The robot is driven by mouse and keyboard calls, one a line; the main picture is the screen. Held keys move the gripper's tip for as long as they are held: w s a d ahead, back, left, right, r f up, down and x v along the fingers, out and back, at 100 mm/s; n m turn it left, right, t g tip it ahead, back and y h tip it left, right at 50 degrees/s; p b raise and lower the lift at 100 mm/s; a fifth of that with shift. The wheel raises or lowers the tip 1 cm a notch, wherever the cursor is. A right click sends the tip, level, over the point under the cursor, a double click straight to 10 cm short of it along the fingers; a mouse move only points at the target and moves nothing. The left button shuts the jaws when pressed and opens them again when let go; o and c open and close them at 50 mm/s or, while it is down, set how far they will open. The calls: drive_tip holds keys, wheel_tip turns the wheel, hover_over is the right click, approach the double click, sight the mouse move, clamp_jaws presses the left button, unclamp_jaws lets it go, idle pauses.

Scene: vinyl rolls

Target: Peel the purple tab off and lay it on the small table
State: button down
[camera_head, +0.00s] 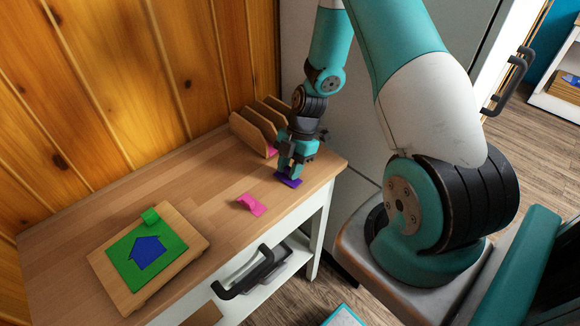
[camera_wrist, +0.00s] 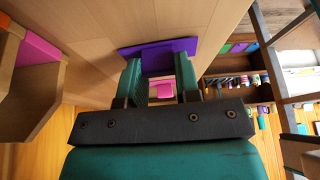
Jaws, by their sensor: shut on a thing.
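My gripper (camera_head: 290,170) points down over the right end of the small wooden table (camera_head: 190,170), in front of the wooden rack. It is shut on the purple tab (camera_head: 292,182), a flat dark purple piece at its fingertips. In the wrist view the purple tab (camera_wrist: 160,54) spans past both teal fingers of my gripper (camera_wrist: 159,70). The tab is at or just above the tabletop; I cannot tell if it touches.
A pink tab (camera_head: 251,205) lies on the table left of my gripper. A wooden board (camera_head: 124,293) bears a green sheet (camera_head: 122,257) with a blue house shape and a raised green tab (camera_head: 151,216). The slotted wooden rack (camera_head: 250,133) stands close behind my gripper. Bare tabletop lies between.

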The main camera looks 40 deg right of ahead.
drive_tip(key=shift+f, duration=0.15)
unclamp_jaws()
idle(0.5)
drive_tip(key=p+v, duration=0.5)
drive_tip(key=v, duration=0.4)
idle(1.0)
idle(0.4)
